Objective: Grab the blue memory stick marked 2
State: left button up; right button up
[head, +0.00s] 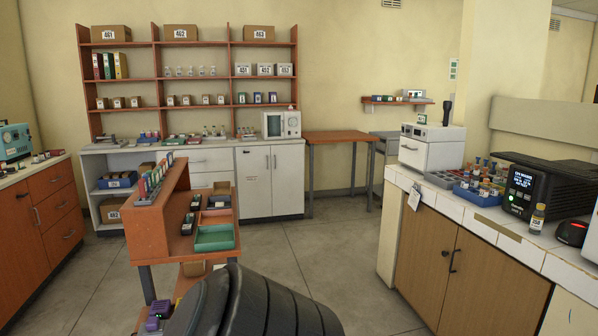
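I cannot make out a blue memory stick marked 2 in the head view. Small blue items stand in the row on the middle shelf of the orange rack (189,75), but they are too small to identify. Several small coloured items also lie on the orange desk (178,238), with no readable mark 2. Neither of my grippers shows.
A dark ribbed form (255,305) fills the bottom centre and hides part of the floor. The desk holds a green tray (214,238). On the right counter stand a blue rack (478,195) and a black device (545,186). The central floor (320,250) is clear.

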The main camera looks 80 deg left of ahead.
aim_at(146, 176)
jog(key=k+j+u, duration=0.2)
jog(key=u, duration=0.2)
jog(key=k+j+u, duration=0.1)
jog(key=j+u, duration=0.3)
jog(key=k+j+u, duration=0.1)
jog(key=j+u, duration=0.15)
jog(key=j, duration=0.2)
jog(key=j+u, duration=0.2)
jog(key=j, duration=0.25)
jog(key=j+u, duration=0.25)
jog(key=j, duration=0.7)
jog(key=j+u, duration=0.1)
jog(key=j, duration=2.3)
